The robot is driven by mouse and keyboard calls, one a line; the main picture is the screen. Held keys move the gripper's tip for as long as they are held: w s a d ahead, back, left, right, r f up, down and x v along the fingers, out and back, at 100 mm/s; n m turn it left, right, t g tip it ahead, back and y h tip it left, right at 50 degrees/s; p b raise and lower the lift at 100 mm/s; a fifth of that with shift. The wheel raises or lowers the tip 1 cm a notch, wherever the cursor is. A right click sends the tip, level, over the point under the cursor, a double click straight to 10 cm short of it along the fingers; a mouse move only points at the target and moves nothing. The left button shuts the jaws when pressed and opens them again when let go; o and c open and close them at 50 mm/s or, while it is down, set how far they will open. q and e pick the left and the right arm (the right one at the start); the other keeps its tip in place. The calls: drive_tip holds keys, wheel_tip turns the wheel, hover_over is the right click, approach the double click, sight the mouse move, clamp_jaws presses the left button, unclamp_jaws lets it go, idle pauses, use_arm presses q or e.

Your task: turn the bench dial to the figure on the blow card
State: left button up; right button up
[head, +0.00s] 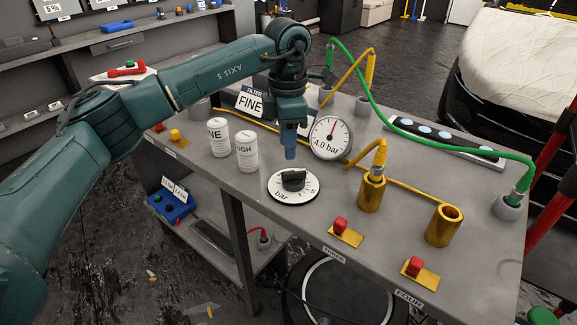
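The bench dial (293,187) is a white disc marked "bar" with a black knob, set flat in the grey bench top. Its small figures are hard to read. A round gauge (331,137) behind it to the right reads "4.0 bar". My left gripper (291,152) points down above the dial, apart from the knob. Its fingers show edge-on, so I cannot tell whether they are open or shut. A card reading "FILTER FINE" (251,102) stands behind, partly hidden by my arm. I cannot pick out a card marked blow. My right gripper is not in view.
Two white canisters (247,151) stand left of the dial. Brass cups (444,225), red switches (340,226) and yellow and green hoses (430,138) occupy the right side. A covered car (520,50) stands behind. The bench top (235,182) around the dial is mostly clear.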

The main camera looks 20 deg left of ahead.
sight(288, 172)
use_arm(q)
wheel_tip(288, 172, down, 8)
drive_tip(key=shift+w+r, duration=0.1)
drive_tip(key=shift+c, duration=0.2)
clamp_jaws()
idle(0.3)
